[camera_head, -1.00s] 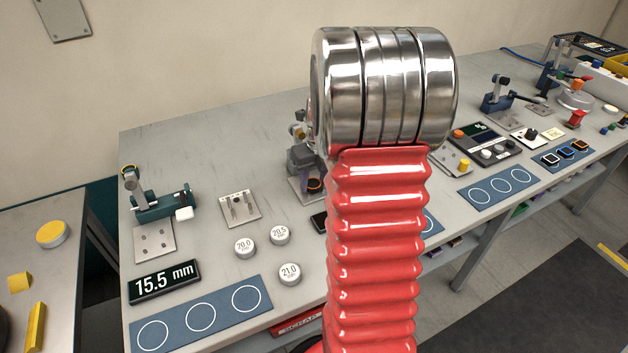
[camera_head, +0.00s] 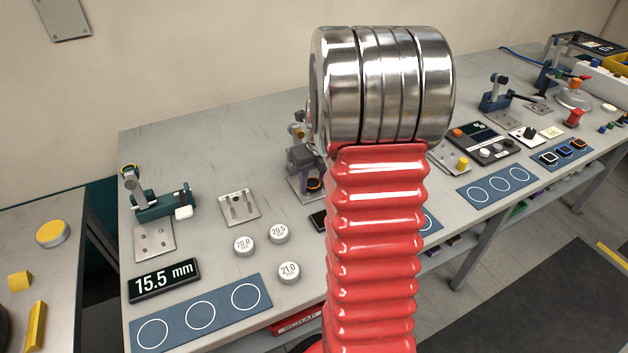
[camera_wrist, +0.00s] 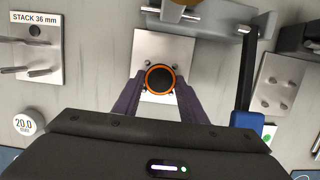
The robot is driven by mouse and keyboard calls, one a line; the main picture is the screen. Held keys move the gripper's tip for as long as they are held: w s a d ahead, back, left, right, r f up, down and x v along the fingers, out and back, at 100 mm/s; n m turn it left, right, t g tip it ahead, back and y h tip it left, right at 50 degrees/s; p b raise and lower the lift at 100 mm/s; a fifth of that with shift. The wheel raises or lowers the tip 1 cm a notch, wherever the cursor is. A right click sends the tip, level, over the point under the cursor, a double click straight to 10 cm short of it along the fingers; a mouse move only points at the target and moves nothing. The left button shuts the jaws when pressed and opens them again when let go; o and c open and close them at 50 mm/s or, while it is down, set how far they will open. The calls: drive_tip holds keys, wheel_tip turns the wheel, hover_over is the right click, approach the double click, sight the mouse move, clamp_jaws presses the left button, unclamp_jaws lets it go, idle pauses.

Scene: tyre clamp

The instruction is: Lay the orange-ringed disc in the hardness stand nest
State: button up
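The orange-ringed disc (camera_wrist: 160,79) is dark with a bright orange rim. In the wrist view it sits between the tips of my gripper (camera_wrist: 161,83), whose two dark purple fingers appear to touch it on both sides. In the head view the orange ring (camera_head: 314,185) shows low at that stand (camera_head: 304,158), just left of my arm. I cannot tell whether the disc touches the plate.
A drilled plate marked STACK 36 mm (camera_wrist: 35,48) lies left in the wrist view. A lever with a blue end (camera_wrist: 246,119) stands close right of my fingers.

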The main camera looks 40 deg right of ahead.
drive_tip(key=shift+o, duration=1.4)
drive_tip(key=shift+s+a+f, duration=0.15)
drive_tip(key=shift+s+f, duration=0.05)
drive_tip(key=shift+f, duration=0.45)
drive_tip(key=shift+o, duration=0.3)
drive_tip(key=shift+w+a, duration=0.1)
drive_tip(key=shift+r, duration=0.15)
drive_tip(key=shift+w+r, duration=0.15)
drive_tip(key=shift+r, duration=0.45)
drive_tip(key=v, duration=1.2)
drive_tip(key=shift+d, duration=0.25)
drive_tip(key=shift+r, duration=0.1)
